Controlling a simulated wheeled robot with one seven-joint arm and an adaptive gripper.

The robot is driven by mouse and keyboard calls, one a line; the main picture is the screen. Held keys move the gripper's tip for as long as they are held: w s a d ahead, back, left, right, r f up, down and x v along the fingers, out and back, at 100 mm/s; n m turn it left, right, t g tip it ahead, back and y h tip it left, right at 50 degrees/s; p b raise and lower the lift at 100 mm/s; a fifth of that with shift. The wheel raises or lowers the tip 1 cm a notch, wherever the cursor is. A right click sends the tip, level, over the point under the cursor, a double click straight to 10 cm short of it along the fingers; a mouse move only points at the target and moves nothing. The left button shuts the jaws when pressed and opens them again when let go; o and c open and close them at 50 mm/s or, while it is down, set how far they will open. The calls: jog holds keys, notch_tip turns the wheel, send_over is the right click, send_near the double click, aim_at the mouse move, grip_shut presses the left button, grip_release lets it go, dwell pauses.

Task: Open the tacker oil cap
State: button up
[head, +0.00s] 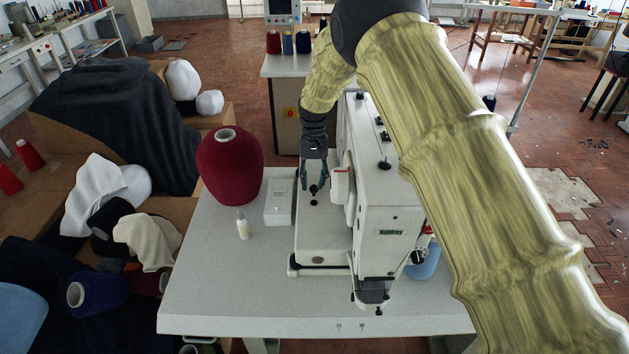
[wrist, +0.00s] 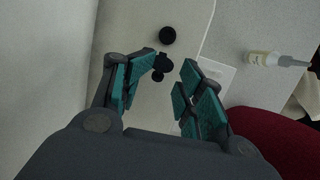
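The tacker (head: 383,215) is a white sewing machine labelled Haldrey, standing on the table. My gripper (head: 314,188) points down over its flat bed, left of its head; its fingers are spread apart. In the wrist view, a small dark knobbed piece (wrist: 160,66), likely the oil cap, shows between the teal fingers (wrist: 168,98), close to the left fingertip. I cannot tell whether they touch. A round black piece (wrist: 168,35) sits just beyond the fingertips. Another dark round spot (head: 318,260) is nearer the bed's front.
A white box (head: 279,202), a small oil bottle (head: 243,224) and a large dark red cone (head: 230,168) stand left of the machine. A blue container (head: 424,265) is at its right. The front left of the table (head: 225,290) is clear.

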jog(key=v, duration=1.1)
jog(key=shift+r, duration=0.4)
